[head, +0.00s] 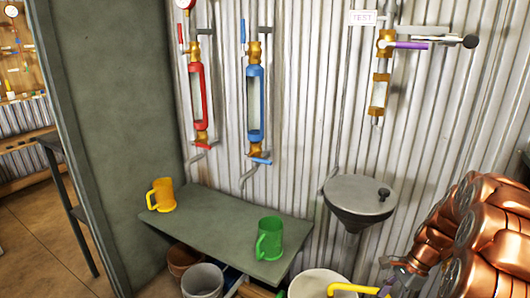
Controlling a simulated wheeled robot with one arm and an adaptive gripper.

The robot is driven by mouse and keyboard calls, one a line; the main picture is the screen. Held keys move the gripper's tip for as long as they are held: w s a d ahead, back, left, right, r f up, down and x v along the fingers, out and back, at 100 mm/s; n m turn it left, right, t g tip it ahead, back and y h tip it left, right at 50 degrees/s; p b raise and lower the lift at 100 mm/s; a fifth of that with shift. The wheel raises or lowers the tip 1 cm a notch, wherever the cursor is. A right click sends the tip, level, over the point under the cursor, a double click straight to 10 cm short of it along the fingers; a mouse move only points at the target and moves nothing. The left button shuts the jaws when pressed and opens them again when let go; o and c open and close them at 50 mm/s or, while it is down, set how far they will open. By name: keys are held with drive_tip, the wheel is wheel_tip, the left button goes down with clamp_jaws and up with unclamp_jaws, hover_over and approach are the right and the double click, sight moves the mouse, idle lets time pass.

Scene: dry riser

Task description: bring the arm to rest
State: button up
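My copper-coloured arm fills the lower right of the head view, folded close to the camera. My gripper (392,282) is small and partly hidden at the arm's lower left end, near the bottom edge. A yellow bent rod (350,289) shows right beside it, over the rim of a white bucket (308,284). I cannot tell whether the gripper touches the rod, or whether its fingers are open or shut.
A grey-green bench holds a yellow mug (162,195) and a green mug (269,240). Red (198,98) and blue (254,100) sight-glass pipes and a brass valve (385,42) are on the corrugated wall. A grey funnel basin (358,196) stands left of my arm.

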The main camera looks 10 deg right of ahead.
drive_tip(key=s+a+r+n+g+h, duration=0.1)
drive_tip(key=s+a+r+n, duration=0.35)
drive_tip(key=a, duration=0.35)
drive_tip(key=s+a+r+n+g+h, duration=0.1)
drive_tip(key=s+a+r+n, duration=0.4)
drive_tip(key=a, duration=0.3)
drive_tip(key=s+a+r+n+h, duration=0.1)
drive_tip(key=s+a+r+n, duration=0.15)
drive_tip(key=s+n, duration=0.35)
drive_tip(key=s+a+r+n+h, duration=0.2)
drive_tip(key=s+a+n, duration=0.15)
drive_tip(key=s, duration=0.45)
wheel_tip(320, 180, up, 25)
drive_tip(key=s+p, duration=0.1)
drive_tip(key=p, duration=2.2)
drive_tip(key=shift+s+a+t+p, duration=0.15)
drive_tip(key=shift+a+t+p, duration=0.1)
drive_tip(key=shift+t+p, duration=0.15)
